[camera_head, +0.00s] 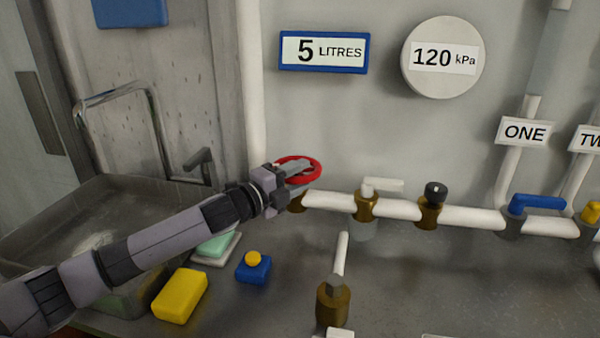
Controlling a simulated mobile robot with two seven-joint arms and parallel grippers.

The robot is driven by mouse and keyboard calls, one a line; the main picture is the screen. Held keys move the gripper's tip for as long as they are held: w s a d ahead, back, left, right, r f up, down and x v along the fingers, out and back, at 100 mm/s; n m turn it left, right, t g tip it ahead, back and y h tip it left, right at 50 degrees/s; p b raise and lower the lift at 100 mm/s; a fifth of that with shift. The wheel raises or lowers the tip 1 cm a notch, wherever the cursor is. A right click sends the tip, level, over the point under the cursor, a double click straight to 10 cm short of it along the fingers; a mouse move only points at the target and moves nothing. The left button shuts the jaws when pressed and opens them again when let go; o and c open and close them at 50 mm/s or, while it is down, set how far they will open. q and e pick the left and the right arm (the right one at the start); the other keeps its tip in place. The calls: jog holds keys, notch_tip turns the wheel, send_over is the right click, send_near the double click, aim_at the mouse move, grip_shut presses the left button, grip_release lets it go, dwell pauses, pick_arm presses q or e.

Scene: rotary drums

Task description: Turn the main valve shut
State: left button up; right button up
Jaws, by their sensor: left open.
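The main valve appears to be the red round handwheel (314,164) on a brass body (297,203) at the left end of the white horizontal pipe (330,200). My left gripper (304,179) is open at the wheel, with its fingers over the wheel's left and front part. The gripper hides part of the wheel, and I cannot tell whether the fingers touch the rim. My right gripper is not in view.
Along the pipe are a white lever valve (381,185), a black-knobbed valve (434,192) and a blue lever (537,202). A sink (60,215) with a tap (150,110) is at left. A yellow block (180,295) and blue button box (254,269) lie on the counter.

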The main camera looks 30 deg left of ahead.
pick_arm(q)
jog(key=shift+w+d, duration=0.15)
jog(key=shift+w, duration=0.25)
grip_shut()
